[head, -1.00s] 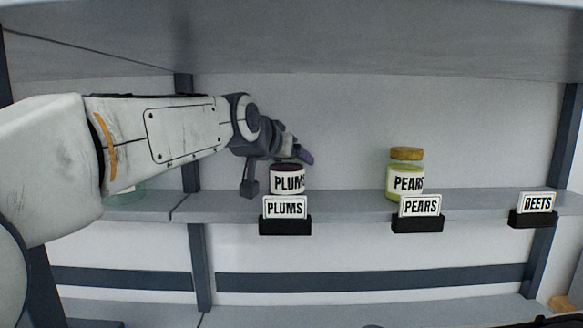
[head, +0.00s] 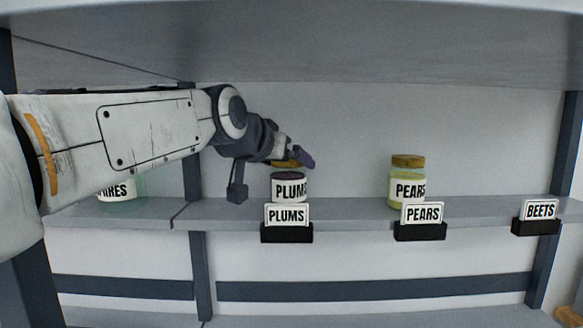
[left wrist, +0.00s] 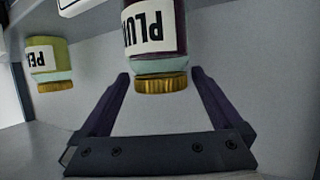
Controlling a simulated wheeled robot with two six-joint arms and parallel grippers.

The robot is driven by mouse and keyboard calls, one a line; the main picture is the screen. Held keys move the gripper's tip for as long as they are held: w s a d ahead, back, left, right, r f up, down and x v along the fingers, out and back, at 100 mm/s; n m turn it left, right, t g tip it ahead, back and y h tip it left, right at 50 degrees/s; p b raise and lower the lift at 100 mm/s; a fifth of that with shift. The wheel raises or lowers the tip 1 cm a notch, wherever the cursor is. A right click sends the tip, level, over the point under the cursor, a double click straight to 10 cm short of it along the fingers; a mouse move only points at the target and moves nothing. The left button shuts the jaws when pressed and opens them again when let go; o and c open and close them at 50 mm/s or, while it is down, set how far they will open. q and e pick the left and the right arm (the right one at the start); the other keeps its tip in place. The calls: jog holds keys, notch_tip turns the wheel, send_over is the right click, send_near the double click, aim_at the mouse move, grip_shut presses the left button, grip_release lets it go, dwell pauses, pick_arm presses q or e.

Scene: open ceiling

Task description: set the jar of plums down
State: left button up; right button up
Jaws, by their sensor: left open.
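The jar of plums (head: 289,188) stands upright on the shelf, behind the PLUMS sign (head: 287,215). It has dark contents, a white label and a gold lid. In the left wrist view the jar (left wrist: 155,38) appears upside down, its lid towards the gripper. My left gripper (head: 297,158) is at the jar's lid, coming from the left. In the left wrist view its two fingers (left wrist: 160,82) are spread apart, with a gap on each side of the lid. My right gripper is not in view.
A jar of pears (head: 407,190) stands to the right behind the PEARS sign (head: 421,214). The BEETS sign (head: 540,210) is at the far right with no jar behind it. Another jar (head: 116,191) is partly hidden below my left arm. An upper shelf (head: 350,45) hangs overhead.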

pick_arm(q)
jog(key=shift+v, duration=1.8)
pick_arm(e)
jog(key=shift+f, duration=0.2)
